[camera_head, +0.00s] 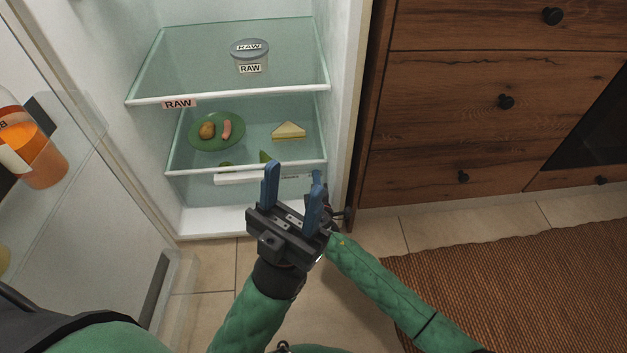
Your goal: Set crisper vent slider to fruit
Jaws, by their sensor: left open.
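The crisper drawer front (240,178) shows as a pale strip under the lower glass shelf of the open fridge. Small lettering shows toward its right end, too small to read. I cannot make out the vent slider or its setting; my grippers cover part of this area. My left gripper (292,185) is open, its two blue fingers pointing up toward the drawer front, with nothing seen between them. My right gripper (317,180) is mostly hidden behind the left one; only a blue fingertip and part of its body show, so its opening is unclear.
A lidded RAW tub (250,60) stands on the upper shelf (180,65). A green plate of food (216,146) and a sandwich wedge (289,131) are on the lower shelf. The fridge door (90,190) stands open at left, wooden drawers (470,110) at right.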

